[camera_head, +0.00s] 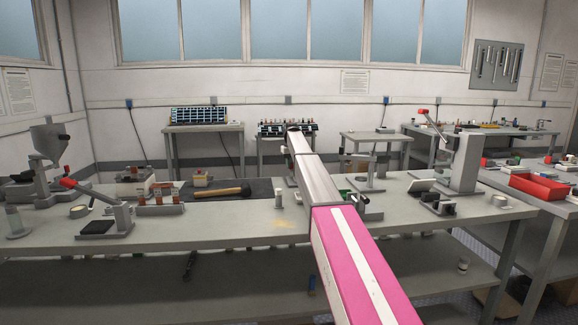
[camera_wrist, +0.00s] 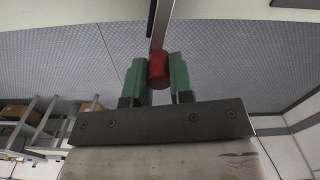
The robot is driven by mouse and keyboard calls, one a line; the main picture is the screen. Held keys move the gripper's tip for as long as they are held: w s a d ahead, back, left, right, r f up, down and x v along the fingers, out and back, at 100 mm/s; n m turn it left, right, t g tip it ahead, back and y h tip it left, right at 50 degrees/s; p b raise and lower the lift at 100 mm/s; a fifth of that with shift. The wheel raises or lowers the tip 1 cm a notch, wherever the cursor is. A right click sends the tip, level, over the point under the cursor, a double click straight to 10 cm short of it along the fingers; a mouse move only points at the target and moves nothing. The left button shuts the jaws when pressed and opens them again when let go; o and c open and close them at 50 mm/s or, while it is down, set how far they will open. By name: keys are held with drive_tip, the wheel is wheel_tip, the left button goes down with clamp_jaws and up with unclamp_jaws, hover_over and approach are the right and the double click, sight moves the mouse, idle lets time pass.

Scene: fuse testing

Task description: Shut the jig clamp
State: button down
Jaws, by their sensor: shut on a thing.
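In the wrist view my gripper (camera_wrist: 160,78) has its two green fingers closed on a red knob (camera_wrist: 158,66). The knob is at the end of a flat metal lever (camera_wrist: 160,24), which runs up out of the picture; it looks like the jig clamp's handle. In the head view my arm reaches over the middle of the workbench (camera_head: 250,228) and hides my gripper and the knob. A small dark and metal fixture (camera_head: 373,208) shows just right of my arm; I cannot tell whether it is the clamp's base. The clamp's jaw is not visible.
A hammer (camera_head: 222,191) lies on a dark mat left of my arm. A red-handled lever device (camera_head: 98,199) stands at the left, and another press (camera_head: 463,165) at the right. A red tray (camera_head: 538,188) is on the right table. The bench's front strip is mostly clear.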

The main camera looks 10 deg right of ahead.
drive_tip(key=s+d+m, duration=0.1)
drive_tip(key=d+m, duration=0.1)
drive_tip(key=m, duration=0.1)
drive_tip(key=s+d+m, duration=0.1)
drive_tip(key=d+m, duration=0.1)
drive_tip(key=m, duration=0.1)
drive_tip(key=s+d+m, duration=0.2)
drive_tip(key=m, duration=0.1)
drive_tip(key=shift+m, duration=0.3)
drive_tip(key=shift+s+d+m, duration=0.25)
drive_tip(key=shift+s+m, duration=0.2)
drive_tip(key=shift+m, duration=0.2)
drive_tip(key=shift+s+d+m, duration=0.25)
drive_tip(key=shift+s+m, duration=0.15)
drive_tip(key=shift+m, duration=0.25)
drive_tip(key=c, duration=1)
unclamp_jaws()
